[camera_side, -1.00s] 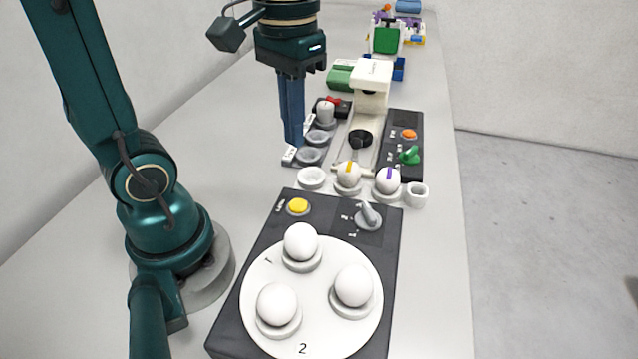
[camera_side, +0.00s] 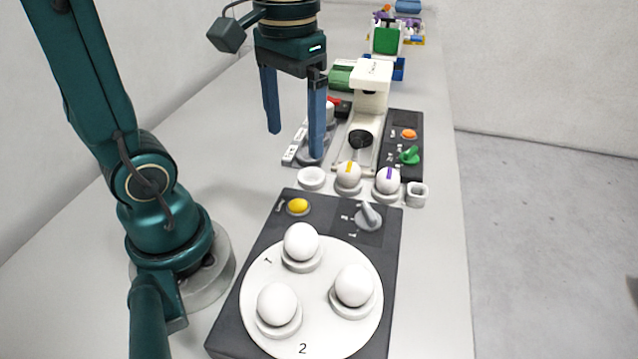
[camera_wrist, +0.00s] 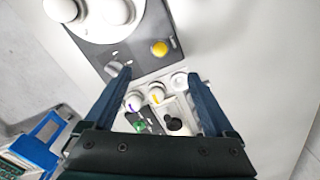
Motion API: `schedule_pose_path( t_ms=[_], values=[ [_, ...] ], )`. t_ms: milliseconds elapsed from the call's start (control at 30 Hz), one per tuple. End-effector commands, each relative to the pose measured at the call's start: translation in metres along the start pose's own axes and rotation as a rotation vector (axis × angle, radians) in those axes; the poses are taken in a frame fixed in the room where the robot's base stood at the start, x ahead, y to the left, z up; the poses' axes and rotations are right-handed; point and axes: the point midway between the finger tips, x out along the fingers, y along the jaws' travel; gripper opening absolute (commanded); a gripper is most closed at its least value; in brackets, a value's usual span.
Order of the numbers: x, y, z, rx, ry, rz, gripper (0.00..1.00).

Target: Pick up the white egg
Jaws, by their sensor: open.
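Three plain white eggs stand in cups on the round white turntable (camera_side: 310,262) in the side view: one at the back (camera_side: 300,241), one at the right (camera_side: 354,286) and one at the front left (camera_side: 277,304). Two more white eggs stand behind the turntable box, one with a yellow stripe (camera_side: 348,176) and one with a purple stripe (camera_side: 388,180). My gripper (camera_side: 295,145) is open and empty, high behind the turntable box, with its fingers pointing down. In the wrist view, my gripper (camera_wrist: 160,80) spans the striped eggs from above.
The dark turntable box has a yellow button (camera_side: 298,206) and a grey knob (camera_side: 370,216). Empty cups (camera_side: 312,178) (camera_side: 417,194) flank the striped eggs. A white device with a black knob (camera_side: 360,139) and a panel with a green knob (camera_side: 409,155) stand behind.

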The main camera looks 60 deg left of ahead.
Motion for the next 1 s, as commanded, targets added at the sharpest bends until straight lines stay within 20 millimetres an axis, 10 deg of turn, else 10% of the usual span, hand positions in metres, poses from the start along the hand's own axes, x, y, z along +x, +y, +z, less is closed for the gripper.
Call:
schedule_pose_path(
  t_ms=[267, 567, 1000],
  values=[
    [0.003, 0.005, 0.000, -0.210, -0.002, 0.000, 0.89],
    [0.016, 0.057, 0.023, -0.275, -0.046, -0.026, 0.89],
    [0.041, 0.127, 0.118, 0.023, -0.088, -0.131, 0.89]
  ],
)
